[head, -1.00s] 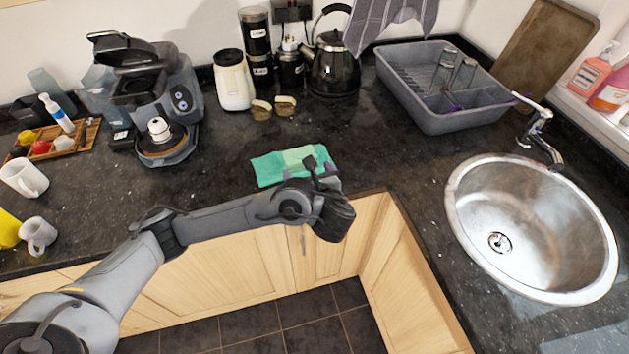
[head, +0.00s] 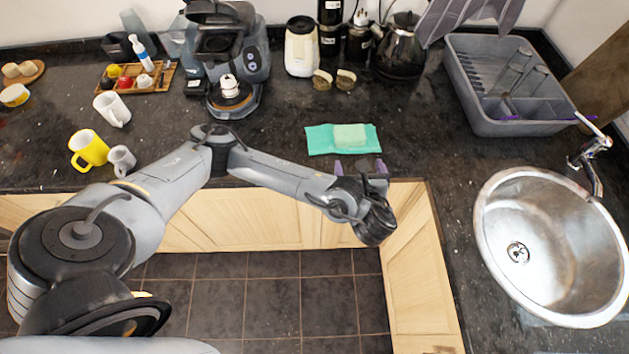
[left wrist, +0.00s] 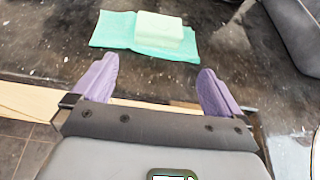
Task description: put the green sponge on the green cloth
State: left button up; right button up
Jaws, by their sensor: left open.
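The pale green sponge (head: 350,135) lies on the green cloth (head: 319,140), which is spread flat on the dark counter. Both also show in the left wrist view, the sponge (left wrist: 158,29) resting on the right half of the cloth (left wrist: 112,30). My left gripper (head: 360,164) is at the counter's front edge, just in front of the cloth and apart from it. In the left wrist view its purple fingers (left wrist: 155,80) are spread wide with nothing between them. My right gripper is not in view.
A coffee machine (head: 229,60) stands behind to the left. A yellow mug (head: 90,149) and white cups (head: 112,109) are on the left counter. A grey dish rack (head: 520,125) and a round sink (head: 490,240) are on the right. The counter around the cloth is clear.

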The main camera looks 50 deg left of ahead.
pick_arm(q)
jog(key=s+d+f+n+g+h, duration=0.3)
jog(key=s+d+f+n+h, duration=0.3)
jog(key=s+d+n+h, duration=0.5)
jog(key=s+a+f+n, duration=0.1)
jog(key=s+a+n, duration=0.2)
jog(key=s+n, duration=0.3)
jog(key=s+a+f+n+g, duration=0.1)
jog(key=s+a+n, duration=0.2)
jog(key=s+n, duration=0.3)
jog(key=shift+a+f, duration=0.15)
jog(key=shift+a, duration=0.1)
notch_tip(320, 180, up, 13)
jog(key=p, duration=1.2)
jog(key=shift+p, duration=0.3)
jog(key=shift+f, duration=0.15)
